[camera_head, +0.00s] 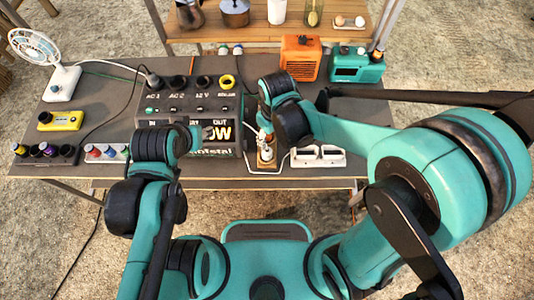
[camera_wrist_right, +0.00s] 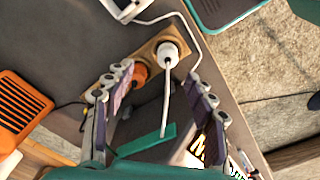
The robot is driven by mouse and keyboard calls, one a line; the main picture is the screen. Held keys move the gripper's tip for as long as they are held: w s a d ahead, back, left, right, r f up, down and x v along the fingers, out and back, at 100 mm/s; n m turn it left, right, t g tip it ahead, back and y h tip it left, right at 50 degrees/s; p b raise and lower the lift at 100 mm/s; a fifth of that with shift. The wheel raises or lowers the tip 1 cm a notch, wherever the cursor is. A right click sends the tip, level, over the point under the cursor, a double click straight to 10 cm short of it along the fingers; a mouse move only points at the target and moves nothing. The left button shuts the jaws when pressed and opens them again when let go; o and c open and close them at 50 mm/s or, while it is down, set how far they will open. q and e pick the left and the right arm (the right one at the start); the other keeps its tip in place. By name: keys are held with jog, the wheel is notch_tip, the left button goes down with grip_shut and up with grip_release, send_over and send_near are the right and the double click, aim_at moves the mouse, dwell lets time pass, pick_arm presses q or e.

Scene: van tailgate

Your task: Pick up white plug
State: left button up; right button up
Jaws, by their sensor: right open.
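The white plug (camera_wrist_right: 168,52) stands in a wooden socket block (camera_wrist_right: 190,30) in the right wrist view, with a white cord running from it. An orange plug (camera_wrist_right: 139,74) sits beside it in the same block. My right gripper (camera_wrist_right: 160,72) is open and empty, its fingers apart on either side of the view below the plugs. In the head view the right gripper (camera_head: 265,136) is over the block (camera_head: 266,165), close to the white plug (camera_head: 267,154), and partly hides it. My left arm is in view at the left, but its gripper cannot be made out.
A dark power station (camera_head: 190,105) stands left of the block. A white twin holder (camera_head: 318,156) lies to its right. An orange box (camera_head: 300,58) and a teal device (camera_head: 356,67) stand behind. A white fan (camera_head: 62,82) and yellow meter (camera_head: 60,120) are at the left.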

aim_at(267, 151)
jog(key=shift+s+a+f+n+g, duration=0.1)
jog(key=shift+a+f+n+g, duration=0.1)
jog(key=shift+a+f, duration=0.3)
jog(key=shift+s+a+f+n+g, duration=0.1)
jog(key=shift+a+f+n, duration=0.15)
jog(key=shift+f, duration=0.3)
notch_tip(267, 151, down, 3)
jog(key=shift+r+b, duration=0.15)
jog(key=shift+b, duration=0.55)
notch_tip(267, 151, down, 5)
jog(key=b, duration=0.2)
jog(key=shift+w+b, duration=0.1)
jog(key=shift+b, duration=0.25)
jog(key=shift+c, duration=0.9)
grip_shut()
